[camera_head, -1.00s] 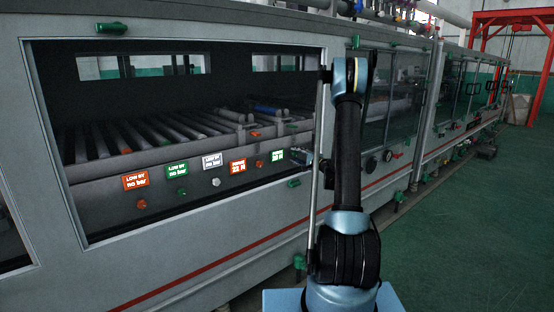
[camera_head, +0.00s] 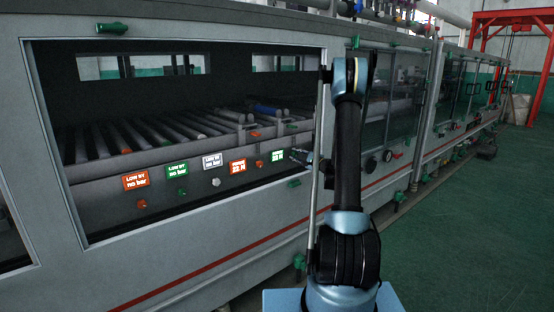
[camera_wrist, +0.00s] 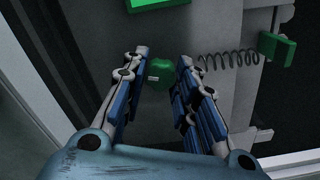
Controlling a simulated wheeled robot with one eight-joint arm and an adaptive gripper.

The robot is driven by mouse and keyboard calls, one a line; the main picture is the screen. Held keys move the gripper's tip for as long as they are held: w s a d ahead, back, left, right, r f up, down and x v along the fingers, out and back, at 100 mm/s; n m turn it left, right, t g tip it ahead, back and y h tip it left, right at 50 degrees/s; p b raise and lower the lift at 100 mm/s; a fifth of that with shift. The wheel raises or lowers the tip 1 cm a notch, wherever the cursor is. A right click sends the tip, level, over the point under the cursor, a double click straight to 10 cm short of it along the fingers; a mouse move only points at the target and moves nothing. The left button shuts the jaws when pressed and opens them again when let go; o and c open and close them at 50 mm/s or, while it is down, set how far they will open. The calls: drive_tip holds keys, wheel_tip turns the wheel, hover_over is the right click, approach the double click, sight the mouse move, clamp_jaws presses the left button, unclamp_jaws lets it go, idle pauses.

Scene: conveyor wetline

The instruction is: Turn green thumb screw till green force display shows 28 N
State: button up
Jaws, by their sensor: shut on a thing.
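The green thumb screw (camera_wrist: 160,74) shows in the wrist view between the tips of my gripper (camera_wrist: 164,64), which is shut on it. In the head view my gripper (camera_head: 297,155) reaches into the machine opening from the right and hides the screw. The green force display (camera_head: 277,156) is just left of my gripper in the head view; its digits are too small to read surely. Only the lower edge of the bright green display (camera_wrist: 157,3) shows at the top of the wrist view.
Other displays (camera_head: 176,172) and knobs, orange, green and white, line the panel to the left. Rollers (camera_head: 130,138) lie behind. A coiled spring (camera_wrist: 228,60) and a green latch (camera_wrist: 275,48) are right of the fingers. The opening's frame (camera_head: 318,130) is close to my arm.

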drive_tip(key=shift+s+f, duration=0.1)
drive_tip(key=shift+m, duration=1.7)
drive_tip(key=shift+a+m, duration=0.1)
drive_tip(key=shift+m, duration=1.6)
drive_tip(key=shift+m, duration=1.2)
drive_tip(key=shift+a, duration=0.1)
